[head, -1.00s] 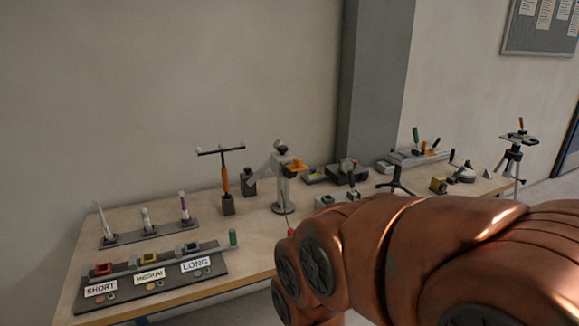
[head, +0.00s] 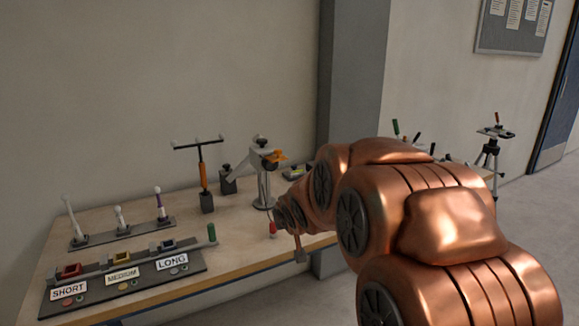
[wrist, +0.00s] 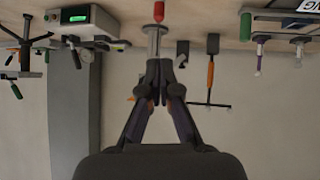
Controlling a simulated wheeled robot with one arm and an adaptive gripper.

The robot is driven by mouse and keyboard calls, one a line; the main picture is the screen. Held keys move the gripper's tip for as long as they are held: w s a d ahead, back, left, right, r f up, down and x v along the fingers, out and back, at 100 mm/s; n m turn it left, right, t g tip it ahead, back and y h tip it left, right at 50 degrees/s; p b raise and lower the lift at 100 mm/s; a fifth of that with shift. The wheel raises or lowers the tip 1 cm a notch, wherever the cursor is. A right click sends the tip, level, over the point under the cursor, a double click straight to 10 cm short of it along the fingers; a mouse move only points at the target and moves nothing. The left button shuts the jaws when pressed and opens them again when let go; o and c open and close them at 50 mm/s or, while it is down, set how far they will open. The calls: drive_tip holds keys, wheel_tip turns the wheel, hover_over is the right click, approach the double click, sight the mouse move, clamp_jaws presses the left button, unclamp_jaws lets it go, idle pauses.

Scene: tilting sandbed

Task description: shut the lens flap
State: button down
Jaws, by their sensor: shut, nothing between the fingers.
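A grey stand (head: 263,187) with a round base and an arm at its top stands near the middle of the table. An orange piece (head: 275,156) sticks out at its top right; I cannot tell for certain whether this is the lens flap or how far open it is. In the wrist view, which is upside down, my gripper (wrist: 161,65) is shut and empty, in front of the stand, whose base (wrist: 156,29) shows beyond the fingertips. The fingers hide most of the stand. My gripper is not clearly visible in the head view.
A red knob (head: 273,229) is near the stand at the table's front edge. An orange-handled T-shaped tool (head: 202,177) stands to the left. A panel labelled SHORT, MEDIUM and LONG (head: 130,283) lies at the front left. A tripod (head: 492,152) stands at the right.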

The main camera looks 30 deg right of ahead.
drive_tip(key=w+d+r+n+t+y+b, duration=0.1)
drive_tip(key=w+d+r+t+b, duration=0.15)
drive_tip(key=w+d+t, duration=0.35)
drive_tip(key=w+d+r+t+y+b, duration=0.1)
drive_tip(key=w+d+r+t+b, duration=0.1)
drive_tip(key=w+d+t+b, duration=0.45)
drive_tip(key=w+d+r+g+p, duration=0.1)
drive_tip(key=w+d+r+p, duration=0.1)
drive_tip(key=w, duration=0.5)
drive_tip(key=shift+w+r+g+p, duration=0.15)
drive_tip(key=shift+r+g+p, duration=0.2)
drive_tip(key=shift+p, duration=0.3)
